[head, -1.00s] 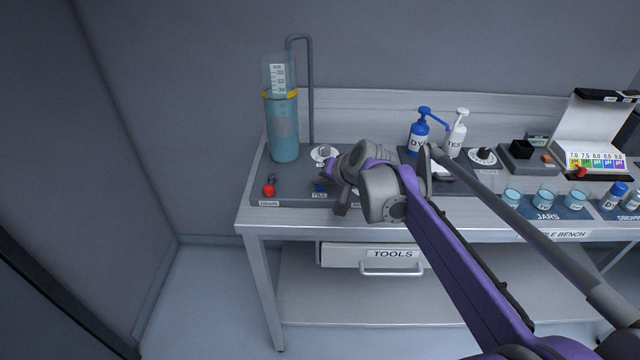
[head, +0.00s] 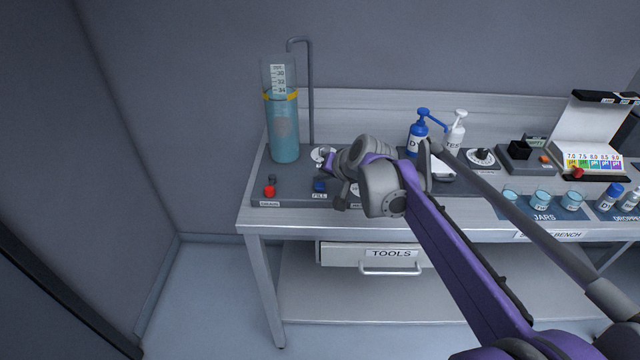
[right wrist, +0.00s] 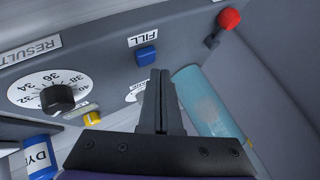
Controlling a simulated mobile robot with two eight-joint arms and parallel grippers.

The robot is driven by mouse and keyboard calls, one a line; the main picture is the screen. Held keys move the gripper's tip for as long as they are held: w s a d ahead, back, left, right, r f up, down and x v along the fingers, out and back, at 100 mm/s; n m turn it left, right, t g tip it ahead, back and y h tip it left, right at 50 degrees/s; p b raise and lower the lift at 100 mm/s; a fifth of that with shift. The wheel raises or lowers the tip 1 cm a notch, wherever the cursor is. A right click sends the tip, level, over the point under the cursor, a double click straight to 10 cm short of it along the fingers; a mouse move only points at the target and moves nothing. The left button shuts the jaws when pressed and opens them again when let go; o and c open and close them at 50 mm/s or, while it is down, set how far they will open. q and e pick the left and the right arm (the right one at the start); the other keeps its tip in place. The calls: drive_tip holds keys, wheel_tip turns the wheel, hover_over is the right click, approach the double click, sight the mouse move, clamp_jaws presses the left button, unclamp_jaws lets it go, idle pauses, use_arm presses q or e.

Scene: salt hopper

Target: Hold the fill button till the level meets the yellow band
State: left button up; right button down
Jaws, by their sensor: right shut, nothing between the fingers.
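The clear column (head: 284,135) at the bench's left end holds blue liquid, its top at about the yellow band (head: 280,97). I cannot tell the exact match. The blue fill button (head: 320,186) is on the grey panel below; it also shows in the right wrist view (right wrist: 146,57). My right gripper (head: 328,168) is over the panel just behind the button in the head view. In the right wrist view its fingers (right wrist: 160,75) are shut and empty, with tips near the button and apparently apart from it. My left gripper is not in view.
A red drain knob (head: 269,191) is left of the fill button. A numbered dial (right wrist: 55,97) and a small yellow button (right wrist: 92,118) are on the panel. Pump bottles (head: 417,138) and jars (head: 541,200) stand to the right.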

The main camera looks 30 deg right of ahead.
sight(321, 188)
drive_tip(key=shift+r, duration=0.1)
wheel_tip(321, 188, up, 5)
drive_tip(key=p, duration=0.4)
drive_tip(key=shift+a, duration=0.1)
idle(0.3)
drive_tip(key=s+a+f+n+g+p, duration=0.1)
drive_tip(key=s+a+f+n, duration=0.1)
drive_tip(key=s+a, duration=0.3)
drive_tip(key=s+a+f+n+g+p, duration=0.1)
drive_tip(key=s+a+f+n+p, duration=0.1)
drive_tip(key=s, duration=1.1)
drive_tip(key=s+a+f+n+g+p, duration=0.1)
drive_tip(key=s+a+f+n, duration=0.3)
drive_tip(key=s+a+f, duration=0.3)
drive_tip(key=s, duration=0.2)
drive_tip(key=shift+s+a+g+h, duration=0.3)
drive_tip(key=shift+s+g, duration=0.05)
drive_tip(key=shift+g, duration=0.05)
